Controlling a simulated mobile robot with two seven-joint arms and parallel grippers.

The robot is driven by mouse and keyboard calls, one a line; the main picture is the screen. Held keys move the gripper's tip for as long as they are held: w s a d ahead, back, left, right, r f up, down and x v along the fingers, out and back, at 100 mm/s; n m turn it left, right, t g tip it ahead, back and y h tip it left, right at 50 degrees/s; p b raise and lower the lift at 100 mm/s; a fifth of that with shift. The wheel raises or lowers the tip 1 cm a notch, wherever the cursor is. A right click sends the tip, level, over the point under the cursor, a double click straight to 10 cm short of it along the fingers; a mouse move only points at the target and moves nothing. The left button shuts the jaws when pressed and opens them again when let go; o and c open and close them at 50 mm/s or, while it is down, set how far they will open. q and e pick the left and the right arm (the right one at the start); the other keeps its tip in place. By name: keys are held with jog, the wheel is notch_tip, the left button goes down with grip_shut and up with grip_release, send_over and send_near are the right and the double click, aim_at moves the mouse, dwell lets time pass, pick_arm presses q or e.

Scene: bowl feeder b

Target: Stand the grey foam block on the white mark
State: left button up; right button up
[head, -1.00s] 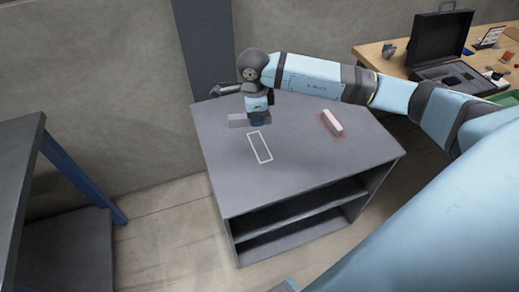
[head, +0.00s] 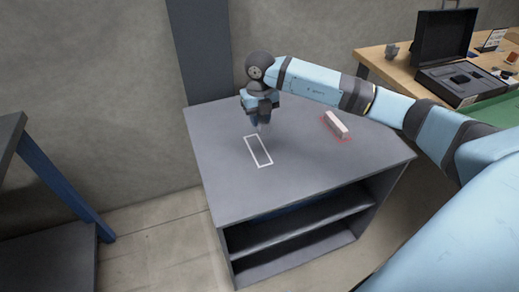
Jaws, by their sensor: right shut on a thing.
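My right gripper (head: 261,122) points down over the far end of the white mark (head: 265,165), a narrow white rectangle outline on the grey cabinet top. The gripper is shut on the grey foam block (head: 261,130), of which only a thin light sliver shows below the fingers. The rest of the block is hidden or blends with the top. I cannot tell whether the block touches the surface. My left gripper is out of view.
A whitish block (head: 336,124) lies within a red outline on the right of the cabinet top (head: 240,195). A wooden bench (head: 375,62) with an open black case (head: 444,45) stands behind right. The front of the top is clear.

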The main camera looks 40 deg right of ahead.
send_over(260, 153)
notch_tip(260, 153, down, 6)
jog(key=shift+r+b, duration=0.2)
jog(key=shift+b, duration=0.1)
jog(key=shift+f+b, duration=0.5)
jog(key=shift+f, duration=2.7)
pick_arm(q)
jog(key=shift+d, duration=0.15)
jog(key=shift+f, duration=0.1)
pick_arm(e)
jog(key=shift+f, duration=0.15)
jog(key=o, duration=0.9)
jog(key=shift+a, duration=0.1)
